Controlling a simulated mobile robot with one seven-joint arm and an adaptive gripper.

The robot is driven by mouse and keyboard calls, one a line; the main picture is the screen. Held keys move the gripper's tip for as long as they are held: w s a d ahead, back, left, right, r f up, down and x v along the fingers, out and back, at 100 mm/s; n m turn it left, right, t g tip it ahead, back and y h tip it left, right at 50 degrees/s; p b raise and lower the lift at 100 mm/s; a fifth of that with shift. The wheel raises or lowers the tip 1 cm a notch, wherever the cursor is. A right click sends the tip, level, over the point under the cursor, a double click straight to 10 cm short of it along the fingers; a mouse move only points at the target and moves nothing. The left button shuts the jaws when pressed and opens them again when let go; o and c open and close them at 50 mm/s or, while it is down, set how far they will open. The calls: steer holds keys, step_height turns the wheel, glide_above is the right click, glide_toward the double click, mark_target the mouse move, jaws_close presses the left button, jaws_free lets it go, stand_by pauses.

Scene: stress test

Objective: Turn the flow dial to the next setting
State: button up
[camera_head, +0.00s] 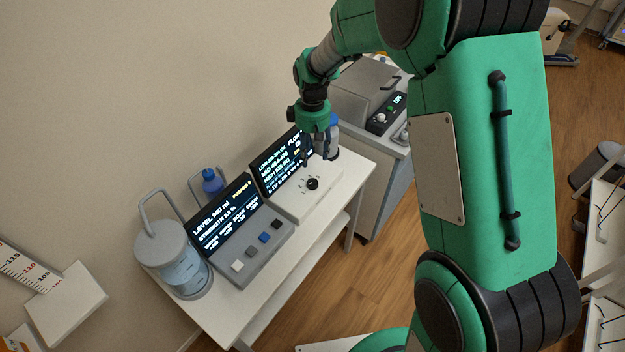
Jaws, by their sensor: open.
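The flow dial (312,184) is a small black knob on a white panel at the right part of the white table. A black screen (281,162) headed FLOW, with lines of small text, stands tilted behind it. My gripper (316,160) is open and empty, above and behind the dial, in front of the screen's right end. It looks apart from the dial, though the exact gap is hard to judge. The dial's pointer and its setting marks are too small to read.
On the table left of the dial are a LEVEL screen (222,213), a grey button box (263,246) and a clear tank (178,262). A blue-capped bottle (211,182) stands behind. A grey machine (368,95) stands right of the table. The table's right front corner is clear.

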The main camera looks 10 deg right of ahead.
mark_target(313, 182)
step_height(313, 182, down, 14)
steer(key=b, duration=0.2)
steer(key=shift+r+b, duration=0.1)
steer(key=shift+b, duration=0.25)
steer(key=shift+c, duration=0.3)
steer(key=c, duration=1.1)
